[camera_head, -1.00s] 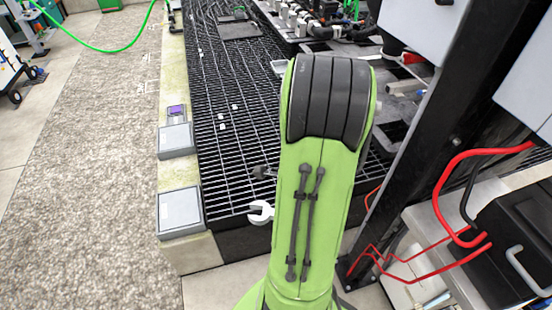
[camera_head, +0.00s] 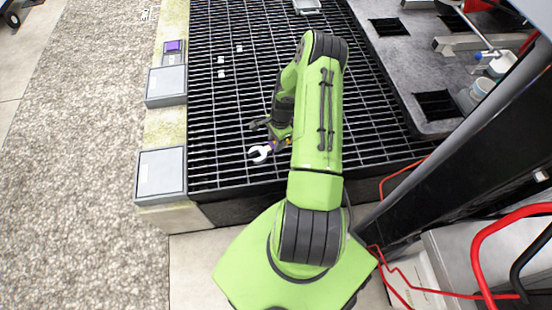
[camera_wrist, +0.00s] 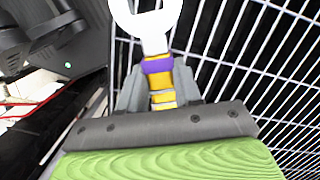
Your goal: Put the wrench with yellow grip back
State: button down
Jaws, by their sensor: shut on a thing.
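The wrench (camera_head: 261,153) shows its pale open-ended jaw at the left of my green arm in the head view. In the wrist view the wrench (camera_wrist: 150,22) has a white head, a purple band and a yellow grip. My gripper (camera_wrist: 158,88) is shut on the yellow grip, with grey fingers on both sides of it. In the head view my gripper (camera_head: 279,135) is over the black floor grating (camera_head: 225,110), partly hidden by my arm. The far end of the wrench is hidden in both views.
Grey boxes (camera_head: 160,172) and (camera_head: 166,86) stand on the pale kerb left of the grating. A dark plate with square holes (camera_head: 408,70) lies at the upper right. A black post (camera_head: 450,150) and red hoses (camera_head: 495,235) are close on the right. Gravel lies left of the kerb.

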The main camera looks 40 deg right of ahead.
notch_tip(320, 180, down, 9)
jog(key=shift+r+b, duration=0.2)
jog(key=shift+b, duration=1)
jog(key=c, duration=0.8)
grip_release()
jog(key=shift+r, duration=0.15)
